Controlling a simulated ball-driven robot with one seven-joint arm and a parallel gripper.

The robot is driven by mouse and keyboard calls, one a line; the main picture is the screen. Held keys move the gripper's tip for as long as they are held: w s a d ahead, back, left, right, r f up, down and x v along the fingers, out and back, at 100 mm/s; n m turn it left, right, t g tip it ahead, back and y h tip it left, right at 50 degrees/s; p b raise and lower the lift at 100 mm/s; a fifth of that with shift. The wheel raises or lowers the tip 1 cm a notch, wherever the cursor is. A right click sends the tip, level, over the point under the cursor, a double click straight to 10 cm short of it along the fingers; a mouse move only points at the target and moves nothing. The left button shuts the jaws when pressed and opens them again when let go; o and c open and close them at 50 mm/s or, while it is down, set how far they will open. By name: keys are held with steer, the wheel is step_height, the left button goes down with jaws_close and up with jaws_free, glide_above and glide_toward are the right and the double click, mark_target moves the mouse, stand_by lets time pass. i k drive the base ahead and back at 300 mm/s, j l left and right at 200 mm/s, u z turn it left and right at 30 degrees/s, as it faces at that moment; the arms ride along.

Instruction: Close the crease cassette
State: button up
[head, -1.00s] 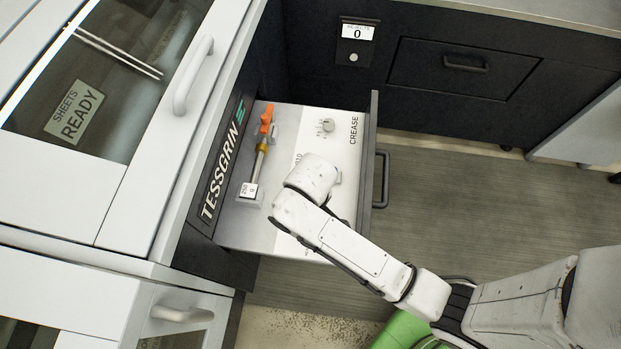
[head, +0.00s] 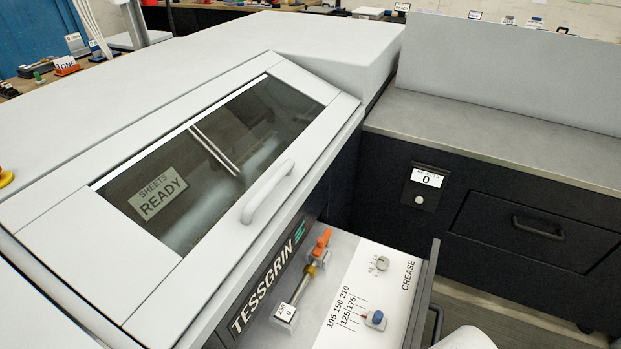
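The crease cassette (head: 396,298) is a drawer with a white top marked CREASE. It stands pulled out from the machine at the bottom centre of the head view. Its dark front panel (head: 424,290) carries a bar handle (head: 437,322), cut off by the picture's lower edge. On its top are an orange lever (head: 320,242), a tag reading 250 g (head: 285,312), a small round dial (head: 382,263) and a blue-topped slider (head: 375,318) beside a printed number scale. A white part of my arm shows at the bottom edge, right of the handle. My gripper is out of view.
The machine's sloped cover has a glass window (head: 225,150), a SHEETS READY label and a white handle (head: 268,191). To the right is a dark cabinet with a closed drawer (head: 522,228) and a counter reading 0 (head: 427,178). Floor shows at the lower right.

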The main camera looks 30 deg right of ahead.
mark_target(349, 285)
steer(key=k+l, duration=0.15)
steer(key=l, duration=0.25)
steer(key=k+l+u, duration=0.1)
steer(key=l, duration=0.3)
steer(key=k+l, duration=0.2)
steer(key=l, duration=0.2)
steer(key=k+l+u, duration=0.1)
steer(key=l, duration=0.3)
